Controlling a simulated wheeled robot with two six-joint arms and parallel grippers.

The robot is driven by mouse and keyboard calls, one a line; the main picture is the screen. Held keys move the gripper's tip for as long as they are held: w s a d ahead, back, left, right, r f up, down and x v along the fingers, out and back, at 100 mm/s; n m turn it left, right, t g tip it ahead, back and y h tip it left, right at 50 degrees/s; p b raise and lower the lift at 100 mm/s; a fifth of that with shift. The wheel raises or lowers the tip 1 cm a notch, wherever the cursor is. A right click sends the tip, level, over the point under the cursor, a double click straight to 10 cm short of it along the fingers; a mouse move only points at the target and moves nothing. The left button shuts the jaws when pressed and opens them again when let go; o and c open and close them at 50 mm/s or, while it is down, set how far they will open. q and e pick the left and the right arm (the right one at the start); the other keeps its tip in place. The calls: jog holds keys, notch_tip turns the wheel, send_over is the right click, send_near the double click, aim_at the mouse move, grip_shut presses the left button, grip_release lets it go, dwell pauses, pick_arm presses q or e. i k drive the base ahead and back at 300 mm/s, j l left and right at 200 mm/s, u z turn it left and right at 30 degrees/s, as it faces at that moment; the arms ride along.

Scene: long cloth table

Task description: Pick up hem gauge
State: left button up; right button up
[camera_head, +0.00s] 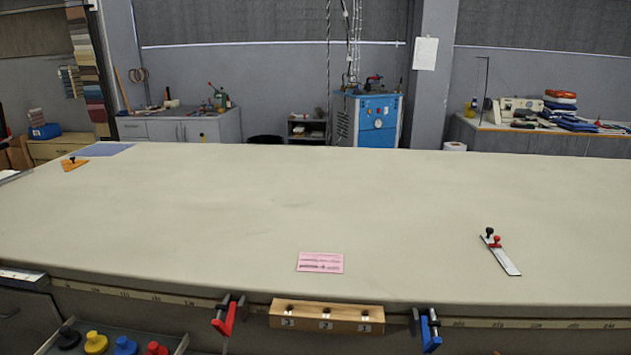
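What looks like the hem gauge (506,260) lies on the right part of the long cloth table (390,200). It is a narrow, pale, ruler-like strip lying at a slant, with a black knob and a red knob at its far end. Nothing touches it. Neither of my grippers shows in the head view.
A pink card (320,262) lies near the table's front edge. An orange triangle (74,165) with a black knob and a blue sheet (103,149) are far left. A red clamp (226,318), a numbered wooden block (327,315) and a blue clamp (429,331) line the front edge. The middle is clear.

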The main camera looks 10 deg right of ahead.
aim_at(505, 262)
jog(key=z, duration=1.3)
jog(key=i+l+u, duration=0.1)
jog(key=l, duration=0.25)
jog(key=i+l+u, duration=0.1)
jog(key=i+l, duration=0.15)
jog(key=i+l+u, duration=0.1)
jog(key=l, duration=0.35)
jog(key=i+l+u, duration=0.1)
jog(key=l, duration=0.25)
jog(key=i+l, duration=0.2)
jog(key=l, duration=0.2)
jog(key=i+l+u, duration=0.15)
jog(key=l, duration=0.2)
